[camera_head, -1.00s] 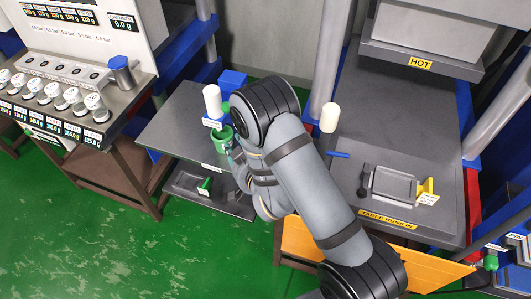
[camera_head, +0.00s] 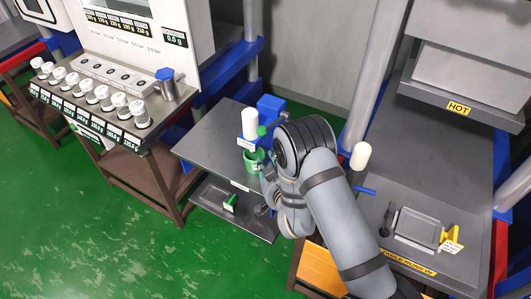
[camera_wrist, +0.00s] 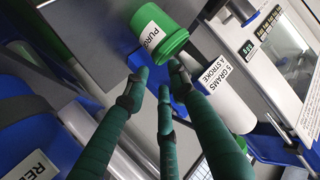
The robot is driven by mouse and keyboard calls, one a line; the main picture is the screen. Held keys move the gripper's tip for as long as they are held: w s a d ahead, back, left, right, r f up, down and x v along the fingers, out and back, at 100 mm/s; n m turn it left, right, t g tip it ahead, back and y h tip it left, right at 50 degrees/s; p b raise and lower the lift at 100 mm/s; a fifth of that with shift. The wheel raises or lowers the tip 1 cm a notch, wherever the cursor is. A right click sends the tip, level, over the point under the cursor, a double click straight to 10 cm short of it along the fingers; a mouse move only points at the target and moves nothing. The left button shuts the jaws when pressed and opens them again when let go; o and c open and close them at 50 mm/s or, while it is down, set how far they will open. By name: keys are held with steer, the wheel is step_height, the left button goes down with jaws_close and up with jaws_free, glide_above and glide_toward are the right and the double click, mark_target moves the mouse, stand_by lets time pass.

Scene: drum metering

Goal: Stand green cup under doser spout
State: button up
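The green cup (camera_head: 255,158) stands on the dark side table, just in front of the white doser bottle (camera_head: 249,123). In the wrist view the cup (camera_wrist: 160,34) shows a white label reading "PURGE". The white bottle (camera_wrist: 230,105) there carries a label reading "5 GRAMS A STROKE". The doser's spout cannot be made out. In the head view my gripper is mostly hidden behind my arm, right beside the cup.
The dark table (camera_head: 215,133) has free room left of the cup. A blue block (camera_head: 270,106) stands behind the doser. A rack of white-capped containers (camera_head: 100,95) is at left. A press with a "HOT" label (camera_head: 458,107) and a white-topped post (camera_head: 360,156) are at right.

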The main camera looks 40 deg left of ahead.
mark_target(263, 153)
steer(key=shift+p+x, duration=0.6)
steer(key=shift+x, duration=2)
steer(key=shift+c, duration=0.9)
steer(key=c, duration=0.4)
jaws_close()
steer(key=o, duration=0.7)
jaws_free()
